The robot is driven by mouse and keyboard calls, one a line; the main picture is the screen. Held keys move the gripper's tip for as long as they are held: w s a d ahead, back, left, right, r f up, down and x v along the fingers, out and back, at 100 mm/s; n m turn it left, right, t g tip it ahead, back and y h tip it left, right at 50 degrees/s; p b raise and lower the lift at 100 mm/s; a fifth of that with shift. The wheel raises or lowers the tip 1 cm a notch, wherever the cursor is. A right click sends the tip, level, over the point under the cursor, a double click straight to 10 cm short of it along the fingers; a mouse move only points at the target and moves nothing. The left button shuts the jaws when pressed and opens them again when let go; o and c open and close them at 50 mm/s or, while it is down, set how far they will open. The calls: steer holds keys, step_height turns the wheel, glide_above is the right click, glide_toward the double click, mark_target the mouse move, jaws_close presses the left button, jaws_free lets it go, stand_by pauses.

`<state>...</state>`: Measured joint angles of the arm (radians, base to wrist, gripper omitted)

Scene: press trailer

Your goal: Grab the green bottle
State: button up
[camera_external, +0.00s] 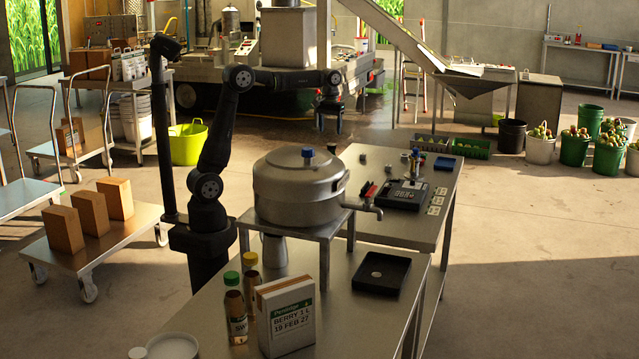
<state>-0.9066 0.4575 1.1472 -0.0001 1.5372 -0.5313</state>
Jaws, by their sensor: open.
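The green bottle is most likely the bottle with a green cap (235,308); it has dark contents and a pale label with green on it. It stands upright on the near metal table, at the left edge. A similar bottle with a yellow cap (250,278) stands just behind it to the right. A white and brown box (286,315) stands close to its right. My gripper (330,130) is open and empty, pointing down in the air beyond the large pot, far from the bottles.
A large lidded metal pot (300,188) with a tap sits on a raised stand between my gripper and the bottles. A black tray (381,273) lies on the near table (345,325), with bare metal around it. A white round dish (171,347) is at the front left.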

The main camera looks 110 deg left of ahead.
mark_target(332, 145)
step_height(332, 145, down, 5)
steer(key=shift+w+f, duration=0.15)
steer(key=shift+f, duration=1.2)
steer(key=shift+w+f, duration=0.15)
steer(key=shift+f, duration=1.15)
jaws_close()
